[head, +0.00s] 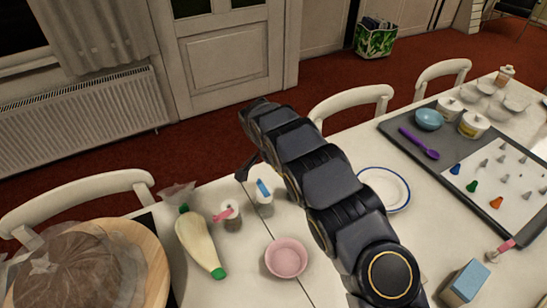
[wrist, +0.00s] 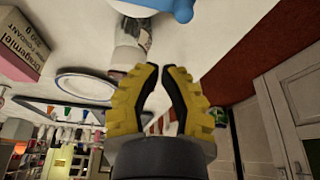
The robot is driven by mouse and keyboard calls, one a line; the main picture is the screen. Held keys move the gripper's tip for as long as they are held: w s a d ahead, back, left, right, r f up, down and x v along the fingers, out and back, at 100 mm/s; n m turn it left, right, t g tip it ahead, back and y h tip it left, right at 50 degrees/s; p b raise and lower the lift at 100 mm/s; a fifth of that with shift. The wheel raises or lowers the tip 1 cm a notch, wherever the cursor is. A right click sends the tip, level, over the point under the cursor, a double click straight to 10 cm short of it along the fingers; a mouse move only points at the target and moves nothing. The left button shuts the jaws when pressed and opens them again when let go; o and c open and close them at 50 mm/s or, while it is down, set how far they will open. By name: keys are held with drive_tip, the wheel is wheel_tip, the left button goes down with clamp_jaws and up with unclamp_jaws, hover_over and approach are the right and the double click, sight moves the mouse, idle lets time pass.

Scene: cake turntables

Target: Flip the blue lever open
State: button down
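The blue lever (head: 263,187) sits on top of a small white container (head: 265,202) on the table, left of my arm in the head view. In the wrist view a blue rounded part (wrist: 165,8), likely the lever, is cut off at the top edge. My gripper (head: 248,168) hangs just behind and left of the lever in the head view, mostly dark and small. In the wrist view my yellow-and-black fingers (wrist: 161,68) have their tips nearly together, with nothing between them. The blue part lies beyond the tips; I see no contact.
A container with a pink lever (head: 228,214), a piping bag (head: 200,242) and a pink bowl (head: 287,257) stand nearby. A cake turntable (head: 158,262) is at the left. A blue-rimmed plate (head: 385,188) and a dark tray (head: 400,125) lie beyond my arm.

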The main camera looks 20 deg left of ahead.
sight(263, 187)
drive_tip(key=shift+s+a, duration=0.6)
drive_tip(key=shift+s, duration=0.2)
drive_tip(key=shift+s+a, duration=0.55)
drive_tip(key=shift+s, duration=0.25)
